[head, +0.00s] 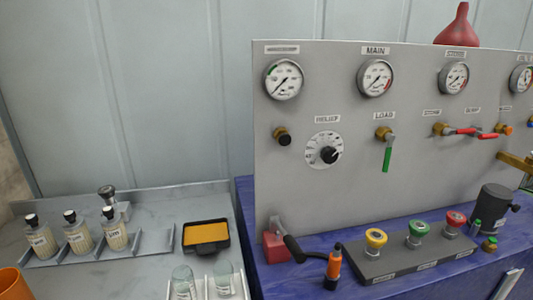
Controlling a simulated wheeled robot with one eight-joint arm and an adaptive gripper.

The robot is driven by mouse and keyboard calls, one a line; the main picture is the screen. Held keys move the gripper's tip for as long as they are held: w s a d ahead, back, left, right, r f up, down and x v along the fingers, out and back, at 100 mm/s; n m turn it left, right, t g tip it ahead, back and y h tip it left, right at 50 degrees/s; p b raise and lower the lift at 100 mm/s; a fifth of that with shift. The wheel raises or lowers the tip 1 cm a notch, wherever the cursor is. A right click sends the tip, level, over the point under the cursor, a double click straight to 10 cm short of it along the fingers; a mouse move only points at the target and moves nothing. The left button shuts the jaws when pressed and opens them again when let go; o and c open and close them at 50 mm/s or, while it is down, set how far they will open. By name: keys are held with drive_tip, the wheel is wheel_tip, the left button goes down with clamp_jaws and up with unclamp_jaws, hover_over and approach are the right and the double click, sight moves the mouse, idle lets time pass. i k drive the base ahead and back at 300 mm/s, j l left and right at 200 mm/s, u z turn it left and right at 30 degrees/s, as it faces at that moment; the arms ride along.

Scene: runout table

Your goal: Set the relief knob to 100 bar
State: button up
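The relief knob (329,155) is a small black knob at the middle of a round white dial plate (313,146) on the upright grey panel. A label reading "RELIEF" (327,119) is above it. The dial's numbers are too small to read, and I cannot tell which value the knob points at. A pale mark shows near the knob's upper right side. Nothing covers the knob. My gripper is not in view.
Pressure gauges (376,77) line the panel's top. A green-handled valve (386,152) is right of the dial, a dark knob (283,136) left. Below, a blue bench (300,281) holds a black lever (303,253) and a block with coloured caps (398,258). Bottles (78,236) stand left.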

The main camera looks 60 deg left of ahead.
sight(329, 154)
drive_tip(key=u, duration=1.9)
drive_tip(key=i+l, duration=0.1)
drive_tip(key=i, duration=0.25)
drive_tip(key=j+u, duration=0.05)
